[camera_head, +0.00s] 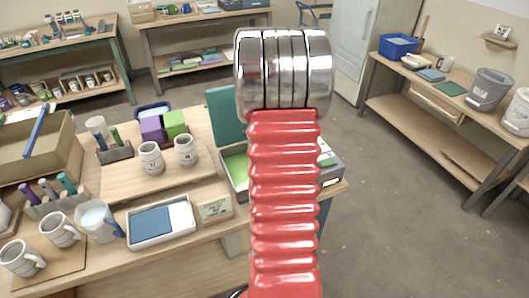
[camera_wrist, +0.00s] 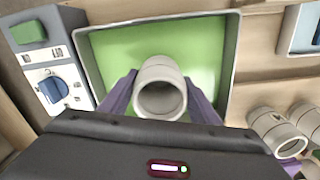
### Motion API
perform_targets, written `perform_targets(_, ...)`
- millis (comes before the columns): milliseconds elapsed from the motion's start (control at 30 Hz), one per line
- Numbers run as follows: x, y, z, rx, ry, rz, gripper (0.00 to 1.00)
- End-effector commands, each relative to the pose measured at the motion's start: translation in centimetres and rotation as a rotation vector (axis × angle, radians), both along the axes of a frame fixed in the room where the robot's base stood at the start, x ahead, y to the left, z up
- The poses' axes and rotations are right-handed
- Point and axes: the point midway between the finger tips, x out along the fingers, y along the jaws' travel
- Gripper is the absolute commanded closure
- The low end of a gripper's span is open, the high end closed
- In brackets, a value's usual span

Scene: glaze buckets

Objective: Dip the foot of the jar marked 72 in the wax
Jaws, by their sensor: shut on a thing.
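My gripper (camera_wrist: 160,98) is shut on a pale grey-white jar (camera_wrist: 161,72) in the wrist view, its dark fingers on either side. The jar's open mouth faces the wrist camera and its foot points away, over the green wax (camera_wrist: 112,52) in a rectangular pan (camera_wrist: 238,50). I cannot tell whether the foot touches the wax. No number shows on the held jar. In the head view, my red arm hides the gripper and held jar; part of the green wax (camera_head: 236,165) shows left of it. Two similar jars (camera_head: 151,158) (camera_head: 186,150) stand to the left; their marks are unreadable.
A teal raised lid (camera_head: 226,118) stands behind the wax pan. A control box with a blue knob (camera_wrist: 53,90) adjoins the pan. A small card (camera_head: 214,208) and a white tray (camera_head: 162,238) with a blue pad are at the front. Mugs (camera_head: 60,230) stand at left.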

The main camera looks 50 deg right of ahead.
Motion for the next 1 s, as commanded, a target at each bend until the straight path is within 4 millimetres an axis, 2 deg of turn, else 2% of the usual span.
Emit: perform_targets(1000, 0.0, 0.0, -1.8, 0.0, 0.0, 0.0, 0.76)
